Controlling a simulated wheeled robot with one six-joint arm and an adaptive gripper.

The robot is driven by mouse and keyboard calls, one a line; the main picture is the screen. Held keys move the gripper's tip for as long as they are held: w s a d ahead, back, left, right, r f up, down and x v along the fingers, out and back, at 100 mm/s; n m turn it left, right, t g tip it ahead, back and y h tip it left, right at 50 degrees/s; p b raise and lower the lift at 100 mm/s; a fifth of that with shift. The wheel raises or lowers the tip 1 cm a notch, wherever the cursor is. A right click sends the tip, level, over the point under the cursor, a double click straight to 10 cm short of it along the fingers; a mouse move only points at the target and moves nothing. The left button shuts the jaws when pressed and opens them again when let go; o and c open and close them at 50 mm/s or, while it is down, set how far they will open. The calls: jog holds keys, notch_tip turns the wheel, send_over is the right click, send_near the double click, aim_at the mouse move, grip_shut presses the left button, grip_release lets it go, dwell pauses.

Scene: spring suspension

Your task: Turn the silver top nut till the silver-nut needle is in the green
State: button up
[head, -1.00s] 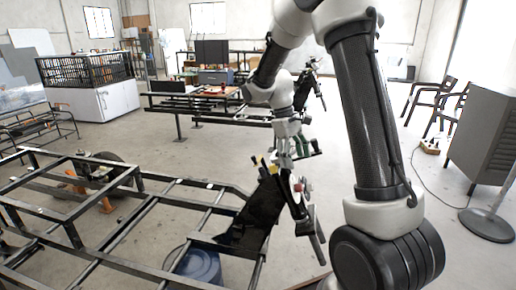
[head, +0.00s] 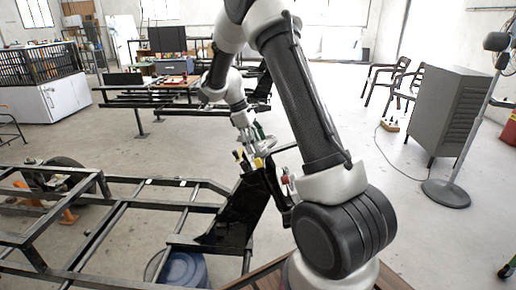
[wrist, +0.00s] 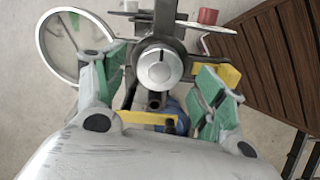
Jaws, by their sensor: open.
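The silver top nut (wrist: 158,70) is a round bright cap with a dark line across its upper part, in the middle of the wrist view. My gripper (wrist: 160,64) is open, with one green-padded finger on each side of the nut and gaps between. In the head view my gripper (head: 249,138) is above the top of the black suspension upright (head: 243,208). A yellow bar (wrist: 148,118) and a yellow tab (wrist: 230,73) show by the nut.
A pale-rimmed ring (wrist: 42,40) and a red knob (wrist: 208,16) are near the nut. A slatted wooden top (wrist: 268,72) is at the right. The black tube frame (head: 120,218) spreads left, with a blue drum (head: 183,270) below.

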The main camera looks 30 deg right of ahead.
jog(key=shift+x, duration=1.25)
jog(key=shift+c, duration=0.3)
jog(key=c, duration=1)
jog(key=shift+m, duration=0.4)
jog(key=m, duration=0.3)
jog(key=shift+m, duration=0.4)
jog(key=m, duration=0.4)
jog(key=shift+a+m, duration=0.1)
jog(key=shift+m, duration=0.3)
jog(key=shift+s, duration=0.1)
